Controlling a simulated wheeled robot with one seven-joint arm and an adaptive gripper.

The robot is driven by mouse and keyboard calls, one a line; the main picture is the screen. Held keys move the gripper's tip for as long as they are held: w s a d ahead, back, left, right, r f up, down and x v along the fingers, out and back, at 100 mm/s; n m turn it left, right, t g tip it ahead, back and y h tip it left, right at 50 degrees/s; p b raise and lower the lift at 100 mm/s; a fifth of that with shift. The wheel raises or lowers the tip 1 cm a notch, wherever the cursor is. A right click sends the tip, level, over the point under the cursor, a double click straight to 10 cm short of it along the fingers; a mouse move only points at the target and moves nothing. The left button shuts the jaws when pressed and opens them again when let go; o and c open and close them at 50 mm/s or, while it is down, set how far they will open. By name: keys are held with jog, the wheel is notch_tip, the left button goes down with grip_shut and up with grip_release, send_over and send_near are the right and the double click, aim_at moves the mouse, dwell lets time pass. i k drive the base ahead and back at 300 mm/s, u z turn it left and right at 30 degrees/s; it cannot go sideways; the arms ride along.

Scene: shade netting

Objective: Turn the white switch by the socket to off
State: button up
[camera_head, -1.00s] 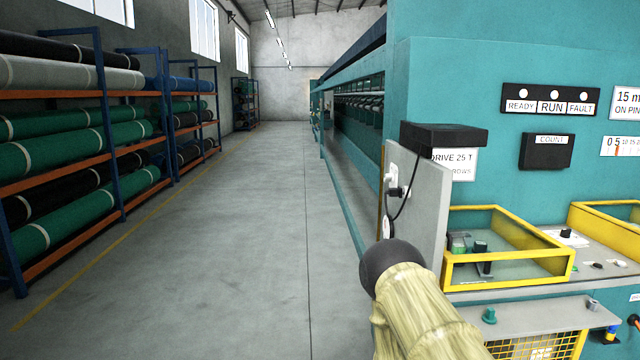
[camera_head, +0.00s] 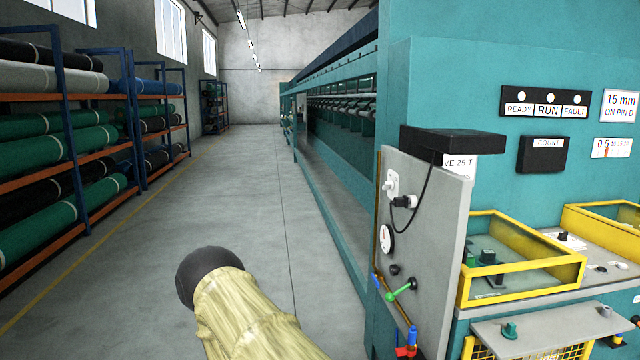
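A small white switch (camera_head: 391,184) sits on the upper left part of a grey side panel (camera_head: 437,235) on the teal machine. Just below and right of it, a dark plug (camera_head: 403,201) is in the socket, with a black cable running up from it. The switch is small and seen at an angle, so its setting cannot be told. My arm, in a pale sleeve with a dark rounded end, rises from the bottom middle, left of the panel and apart from it. My gripper does not show.
Below the switch are a round white dial (camera_head: 387,239), a green-handled valve (camera_head: 401,290) and a red and blue fitting (camera_head: 406,345). A black box (camera_head: 452,141) juts out above the panel. Yellow-framed trays (camera_head: 522,291) stand to the right. The aisle floor (camera_head: 235,190) is clear, with roll racks at left.

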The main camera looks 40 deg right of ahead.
aim_at(389, 185)
jog(key=z, duration=0.1)
jog(key=i, duration=1.1)
jog(key=z, duration=1.05)
jog(key=i, duration=0.7)
jog(key=z, duration=0.65)
